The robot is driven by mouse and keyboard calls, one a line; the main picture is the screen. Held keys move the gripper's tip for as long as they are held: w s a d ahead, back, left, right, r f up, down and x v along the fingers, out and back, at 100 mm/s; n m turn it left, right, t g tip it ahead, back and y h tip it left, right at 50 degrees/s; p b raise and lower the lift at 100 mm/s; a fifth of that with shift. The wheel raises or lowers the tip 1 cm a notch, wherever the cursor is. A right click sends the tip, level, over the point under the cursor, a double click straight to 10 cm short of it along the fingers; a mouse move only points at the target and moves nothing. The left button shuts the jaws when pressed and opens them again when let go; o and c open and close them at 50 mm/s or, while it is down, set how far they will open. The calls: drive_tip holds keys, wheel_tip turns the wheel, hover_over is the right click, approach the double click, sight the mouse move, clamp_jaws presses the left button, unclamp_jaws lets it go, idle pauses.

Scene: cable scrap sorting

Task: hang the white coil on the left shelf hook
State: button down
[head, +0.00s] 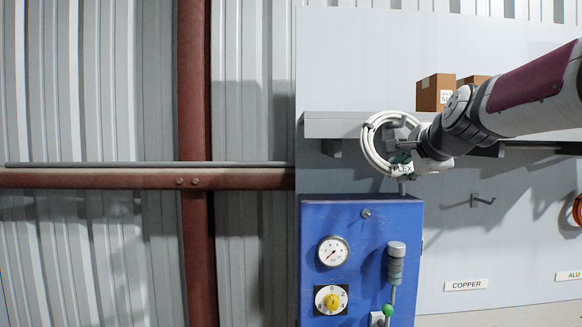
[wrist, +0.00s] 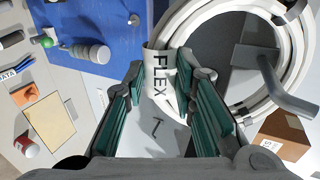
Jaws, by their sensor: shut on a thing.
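The white coil (head: 368,147) is in my gripper (head: 401,160) at the front edge of the grey shelf (head: 335,124). In the wrist view, the green-padded fingers of my gripper (wrist: 165,112) are closed around the coil's white FLEX label (wrist: 160,75). The coil's rings (wrist: 190,22) reach up and right from there. A grey hook (wrist: 290,92) shows at the coil's opening, and its bar crosses in front of the ring's right side. I cannot tell whether the coil rests on it. In the head view my gripper partly hides this area.
A blue panel (head: 372,225) with a gauge and lever stands below the coil. A wall hook (head: 483,200) is bare above the COPPER label (head: 466,285). Cardboard boxes (head: 436,92) sit on the shelf. An orange coil (head: 577,210) hangs at the right edge.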

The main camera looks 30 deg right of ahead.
drive_tip(key=shift+f, duration=0.4)
drive_tip(key=c, duration=1.2)
unclamp_jaws()
drive_tip(key=shift+c, duration=0.2)
drive_tip(key=shift+r, duration=0.15)
drive_tip(key=shift+a, duration=0.1)
